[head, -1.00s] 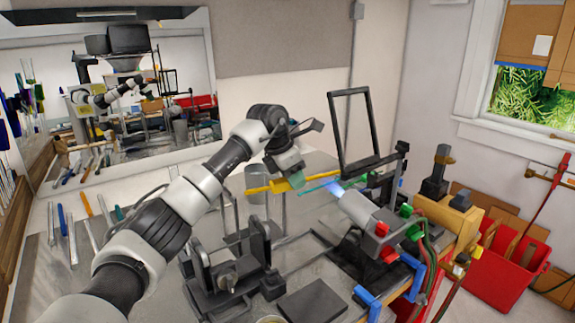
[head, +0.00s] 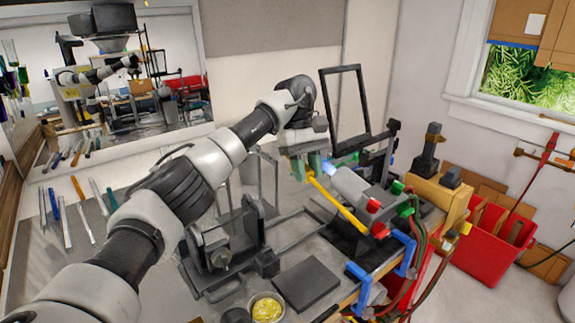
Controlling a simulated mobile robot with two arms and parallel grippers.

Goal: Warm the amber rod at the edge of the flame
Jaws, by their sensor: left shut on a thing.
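My left gripper (head: 314,166) is shut on the amber rod (head: 338,206), near the rod's upper end. The yellow rod slants down and to the right, toward the camera, across the near side of the grey torch burner (head: 352,186) in the picture. A pale blue flame (head: 337,163) shows at the burner's far left end, close to the gripper's fingers and partly hidden by them. I cannot tell whether the rod touches the burner. The rod's visible length looks clear of the flame. My right gripper is not in view.
A dark upright frame (head: 323,100) stands behind the burner. A black stand (head: 222,258), a dark flat block (head: 307,285) and a bowl of yellow bits (head: 266,308) are nearer. Blue clamps (head: 405,253) and hoses line the right edge. A red bin (head: 490,262) stands beyond.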

